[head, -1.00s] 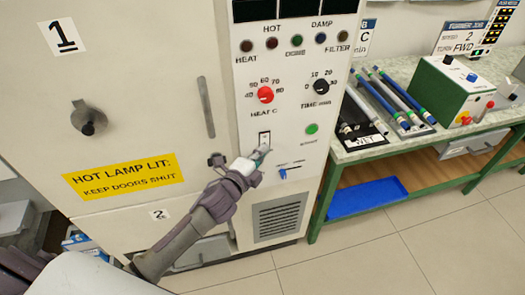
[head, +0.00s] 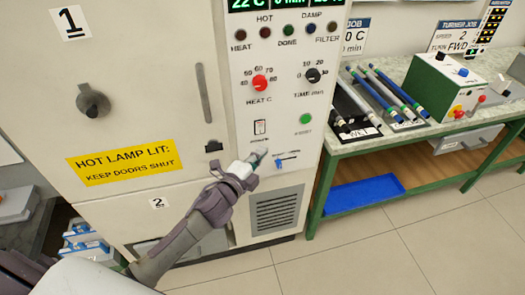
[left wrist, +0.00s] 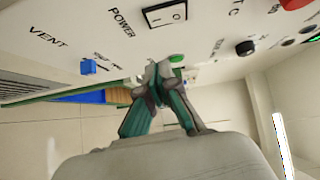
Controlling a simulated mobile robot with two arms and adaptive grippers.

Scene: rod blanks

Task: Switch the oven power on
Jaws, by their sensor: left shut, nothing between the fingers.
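The oven (head: 225,195) is a tall cream cabinet with a control panel on its right part. Its power switch (head: 260,127) is a small black-framed rocker; it also shows, marked POWER, at the top of the left wrist view (left wrist: 165,13). The display (head: 285,4) at the panel's top is lit with green figures, including 22 C. My left gripper (head: 262,153) is shut and empty, just below the switch and apart from it. Its fingertips also show in the left wrist view (left wrist: 163,72). My right gripper is not in view.
The blue vent slider (head: 279,163) is close to the right of my left gripper, and a green button (head: 306,119) is above it. A red knob (head: 260,83) and a black knob (head: 313,75) are higher up. A green bench (head: 345,150) with rods stands at right.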

